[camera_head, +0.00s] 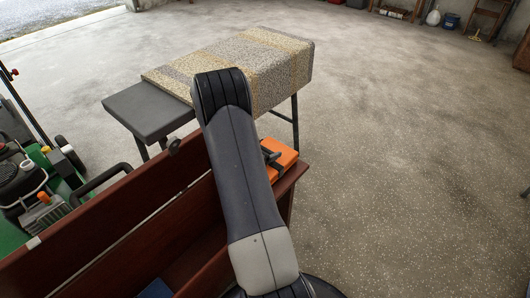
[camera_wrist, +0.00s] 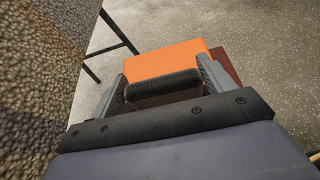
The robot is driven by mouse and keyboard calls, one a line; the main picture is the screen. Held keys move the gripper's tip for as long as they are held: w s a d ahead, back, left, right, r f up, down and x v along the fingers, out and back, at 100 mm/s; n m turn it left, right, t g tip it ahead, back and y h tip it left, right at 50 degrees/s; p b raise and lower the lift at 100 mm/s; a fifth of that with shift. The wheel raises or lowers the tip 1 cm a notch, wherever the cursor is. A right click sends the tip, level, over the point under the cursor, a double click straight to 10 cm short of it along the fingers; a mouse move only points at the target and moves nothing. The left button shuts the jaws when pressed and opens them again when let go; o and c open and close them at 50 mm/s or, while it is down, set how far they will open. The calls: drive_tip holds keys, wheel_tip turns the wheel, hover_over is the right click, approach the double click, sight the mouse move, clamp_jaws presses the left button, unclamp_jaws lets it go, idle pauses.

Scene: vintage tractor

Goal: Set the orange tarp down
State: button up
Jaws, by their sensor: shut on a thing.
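The orange tarp (camera_head: 284,152) is a flat, folded orange block at the right end of the red-brown wooden bench (camera_head: 288,181). In the wrist view the tarp (camera_wrist: 166,58) lies between the two grey fingers of my gripper (camera_wrist: 163,78), which is shut on it. A corner of red-brown wood (camera_wrist: 226,64) shows just beyond the tarp's right side. I cannot tell whether the tarp touches the bench. In the head view my gripper (camera_head: 270,155) is mostly hidden behind my arm, with a dark part at the tarp's left edge.
A table with a patterned cloth (camera_head: 255,55) stands behind the bench, and its cloth (camera_wrist: 40,80) fills the wrist view's left side. A grey bench (camera_head: 150,108) adjoins it. A green mower (camera_head: 35,185) stands at left. Speckled floor (camera_head: 410,150) is clear at right.

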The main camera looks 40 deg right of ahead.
drive_tip(key=shift+f, duration=0.2)
drive_tip(key=shift+f, duration=0.15)
drive_tip(key=o, duration=1.9)
drive_tip(key=shift+a+r, duration=0.15)
drive_tip(key=shift+r, duration=0.15)
drive_tip(key=p+v, duration=0.2)
drive_tip(key=v, duration=0.9)
drive_tip(key=shift+a, duration=0.35)
drive_tip(key=shift+d, duration=0.1)
